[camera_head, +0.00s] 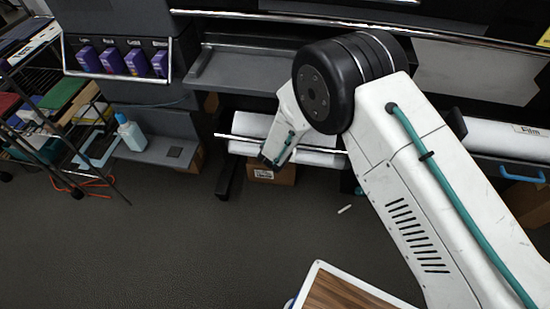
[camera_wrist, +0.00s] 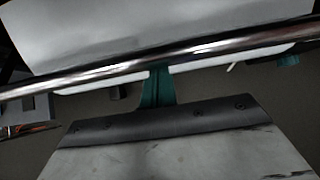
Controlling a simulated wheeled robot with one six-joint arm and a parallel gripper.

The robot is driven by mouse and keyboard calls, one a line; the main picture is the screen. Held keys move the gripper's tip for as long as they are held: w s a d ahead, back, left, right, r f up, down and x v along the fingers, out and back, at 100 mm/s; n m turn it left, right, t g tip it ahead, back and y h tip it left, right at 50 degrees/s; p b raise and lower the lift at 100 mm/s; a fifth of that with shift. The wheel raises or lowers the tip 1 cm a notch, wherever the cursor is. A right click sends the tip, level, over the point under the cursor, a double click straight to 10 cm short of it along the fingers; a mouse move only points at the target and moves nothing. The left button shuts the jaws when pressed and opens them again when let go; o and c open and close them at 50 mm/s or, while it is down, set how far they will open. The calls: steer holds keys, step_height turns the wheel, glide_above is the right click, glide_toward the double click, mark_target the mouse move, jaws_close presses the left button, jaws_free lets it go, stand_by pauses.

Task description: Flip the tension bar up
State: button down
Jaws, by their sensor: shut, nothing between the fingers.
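The tension bar (camera_wrist: 90,75) is a shiny metal rod that crosses the whole wrist view at a slight slant. In the head view it is a thin bright bar (camera_head: 237,137) low on the front of the printer, along the white film roll (camera_head: 318,158). My gripper (camera_wrist: 158,78) has teal fingers, shut and empty. Their tips meet the bar's lower edge in the wrist view; I cannot tell whether they touch it. In the head view my gripper (camera_head: 272,161) points down in front of the roll, and my arm hides the bar's right part.
A cardboard box (camera_head: 272,174) lies on the floor under the roll. A wire rack (camera_head: 62,120) with coloured items stands at the left. A blue-capped bottle (camera_head: 130,132) is beside it. A wood-topped surface (camera_head: 345,293) is at the bottom.

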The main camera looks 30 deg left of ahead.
steer(key=shift+w+a+r, duration=0.15)
steer(key=shift+w+r, duration=0.3)
steer(key=shift+r, duration=0.2)
step_height(320, 180, down, 4)
steer(key=s+d, duration=0.1)
steer(key=s, duration=0.2)
steer(key=v, duration=0.9)
steer(key=shift+r, duration=0.5)
